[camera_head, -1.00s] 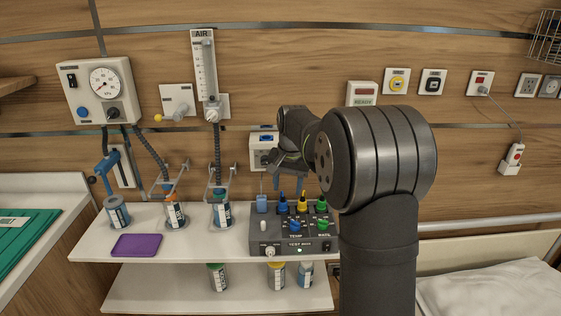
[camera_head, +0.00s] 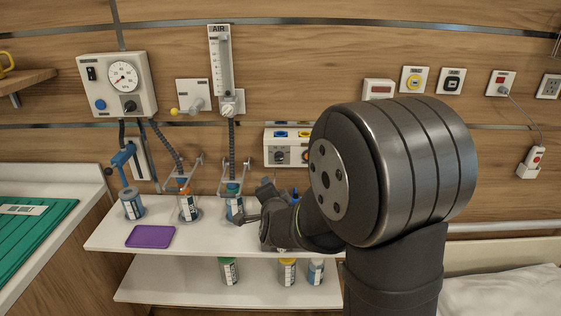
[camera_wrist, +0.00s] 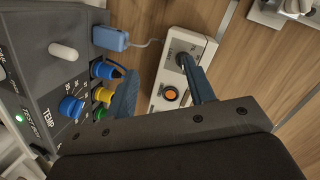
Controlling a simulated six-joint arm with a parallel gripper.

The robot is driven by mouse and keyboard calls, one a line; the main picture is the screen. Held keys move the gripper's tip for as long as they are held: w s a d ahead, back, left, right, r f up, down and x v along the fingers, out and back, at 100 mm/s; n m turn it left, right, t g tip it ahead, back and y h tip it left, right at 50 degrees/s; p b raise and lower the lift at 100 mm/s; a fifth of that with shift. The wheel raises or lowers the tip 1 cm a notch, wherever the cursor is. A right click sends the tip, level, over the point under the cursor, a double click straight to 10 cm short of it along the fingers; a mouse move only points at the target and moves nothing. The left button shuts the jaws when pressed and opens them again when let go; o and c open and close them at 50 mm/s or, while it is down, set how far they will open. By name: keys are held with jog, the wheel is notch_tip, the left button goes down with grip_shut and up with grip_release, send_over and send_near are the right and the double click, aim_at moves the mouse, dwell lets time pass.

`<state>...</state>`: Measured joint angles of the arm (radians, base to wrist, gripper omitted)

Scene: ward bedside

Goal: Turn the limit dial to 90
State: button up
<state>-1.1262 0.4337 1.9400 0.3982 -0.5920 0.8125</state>
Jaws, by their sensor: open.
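A white wall box (camera_head: 290,146) with a black dial (camera_head: 280,156) is on the wall right of the flowmeter. I cannot read its label, so I cannot tell whether this is the limit dial. In the wrist view the white box (camera_wrist: 160,92) shows the black dial (camera_wrist: 181,58) and an orange button (camera_wrist: 171,93). My gripper (camera_head: 258,204) is low in front of the shelf, below the box. In the wrist view my gripper (camera_wrist: 161,90) is open and empty, its fingers apart. The right finger overlaps the dial's edge; contact cannot be told.
Jars stand on the shelf (camera_head: 190,238) with a purple tray (camera_head: 150,236). A gauge unit (camera_head: 118,85) hangs upper left.

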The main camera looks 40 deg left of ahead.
aim_at(281, 159)
jog(key=s+d+r+m+t, duration=0.2)
jog(key=d+t, duration=0.1)
jog(key=d, duration=0.2)
jog(key=shift+y, duration=0.4)
jog(key=x, duration=1.7)
jog(key=shift+w+r, duration=0.35)
jog(key=shift+w, duration=0.1)
jog(key=c, duration=1)
